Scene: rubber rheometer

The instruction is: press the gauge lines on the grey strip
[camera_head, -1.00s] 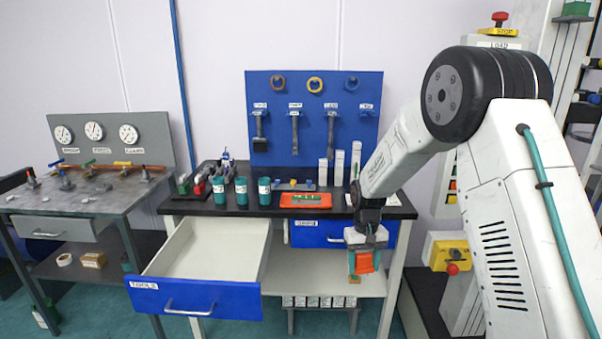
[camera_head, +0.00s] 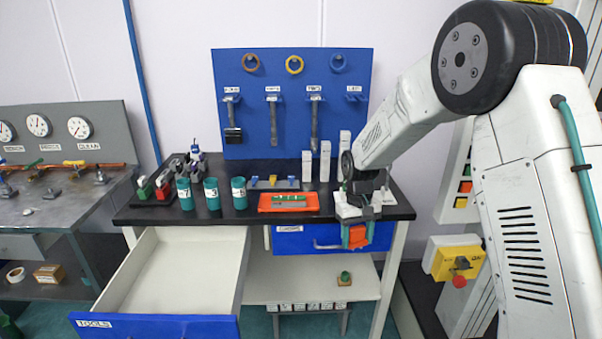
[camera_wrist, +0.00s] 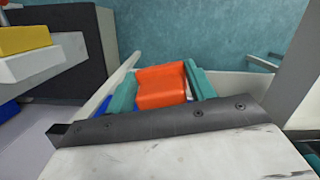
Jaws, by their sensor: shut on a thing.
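My gripper (camera_head: 356,236) hangs in front of the right end of the black-topped bench, by the blue drawer front. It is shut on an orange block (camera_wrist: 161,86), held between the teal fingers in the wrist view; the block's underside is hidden. An orange tray (camera_head: 262,208) lies on the bench top, to the left of my gripper and apart from it. In it lie a green strip (camera_head: 290,197) and a grey strip (camera_head: 289,204). Any lines on the grey strip are too small to tell.
The bench top (camera_head: 235,216) has several teal cups (camera_head: 211,193) left of the tray and white upright blocks (camera_head: 325,161) behind it. An open drawer (camera_head: 180,265) juts out at the lower left. A yellow switch box (camera_head: 445,255) is at the right.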

